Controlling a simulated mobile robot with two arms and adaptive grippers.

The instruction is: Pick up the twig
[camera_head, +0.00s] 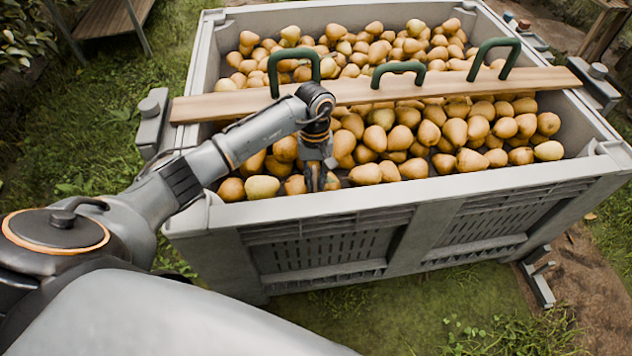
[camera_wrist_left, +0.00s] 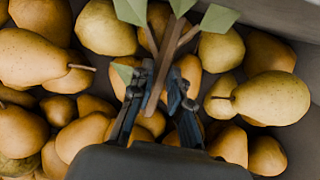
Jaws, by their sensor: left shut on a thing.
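The twig (camera_wrist_left: 165,62) is brown and forked, with several green leaves at its upper end, in the left wrist view. My left gripper (camera_wrist_left: 158,95) is shut on its stem, just above the pears (camera_wrist_left: 85,135). In the head view my left gripper (camera_head: 316,182) reaches down into the front left part of the bin, and I cannot make out the twig there. The lower end of the stem is between the fingers. My right gripper is not in view.
The large grey bin (camera_head: 420,198) is full of pears (camera_head: 405,137). A wooden plank (camera_head: 440,88) with green handles (camera_head: 398,68) lies across it, behind my gripper. The bin's front wall is close to my gripper. Grass surrounds the bin.

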